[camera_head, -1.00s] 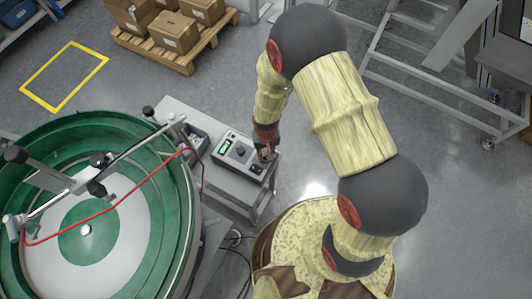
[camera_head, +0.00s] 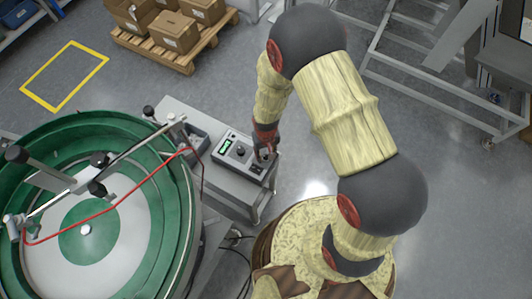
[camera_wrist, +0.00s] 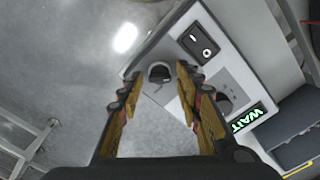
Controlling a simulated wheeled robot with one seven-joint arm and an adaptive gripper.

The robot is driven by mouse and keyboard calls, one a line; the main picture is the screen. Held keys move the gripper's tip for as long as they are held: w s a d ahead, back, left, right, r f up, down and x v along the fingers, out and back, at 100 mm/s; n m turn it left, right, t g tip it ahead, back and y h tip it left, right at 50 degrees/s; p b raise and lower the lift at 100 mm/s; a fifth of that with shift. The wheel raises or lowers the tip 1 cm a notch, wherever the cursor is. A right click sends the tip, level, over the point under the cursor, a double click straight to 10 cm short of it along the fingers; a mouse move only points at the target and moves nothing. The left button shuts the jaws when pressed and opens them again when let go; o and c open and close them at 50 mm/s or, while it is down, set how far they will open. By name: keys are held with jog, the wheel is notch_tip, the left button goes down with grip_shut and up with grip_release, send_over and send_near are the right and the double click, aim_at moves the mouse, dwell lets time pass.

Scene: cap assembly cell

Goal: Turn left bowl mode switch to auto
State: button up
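The bowl's control box (camera_head: 225,158) is grey and stands on a small bench right of the green bowl. In the wrist view its face shows a dark round mode switch knob (camera_wrist: 159,75), a black rocker switch (camera_wrist: 201,43), a second dark knob (camera_wrist: 223,103) and a lit display (camera_wrist: 246,118) reading WAIT. My gripper (camera_wrist: 160,72) points down at the box, with its fingers apart on either side of the first knob. I see gaps between the fingertips and the knob. In the head view my gripper (camera_head: 263,152) partly hides the box's right end.
The green bowl feeder (camera_head: 85,230) with a red hose and metal arms fills the left of the head view. A grey bin (camera_head: 197,138) sits on the bench behind the box. Boxes on a pallet (camera_head: 185,50) stand far back.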

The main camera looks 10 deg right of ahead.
jog(key=shift+o, duration=0.3)
notch_tip(320, 180, up, 12)
dwell(0.6)
jog(key=shift+s, duration=0.1)
dwell(0.3)
notch_tip(320, 180, up, 18)
send_over(266, 156)
jog(key=s+d, duration=0.6)
jog(key=s, duration=0.2)
jog(key=s+d+r+t, duration=0.2)
jog(key=d+r, duration=0.1)
jog(key=r, duration=0.5)
jog(key=s+d+r+m+t, duration=0.1)
jog(key=s+d+r+t, duration=0.1)
jog(key=r, duration=0.6)
jog(key=shift+d+r+m+t, duration=0.35)
jog(key=shift+d+t, duration=0.2)
jog(key=shift+t, duration=0.25)
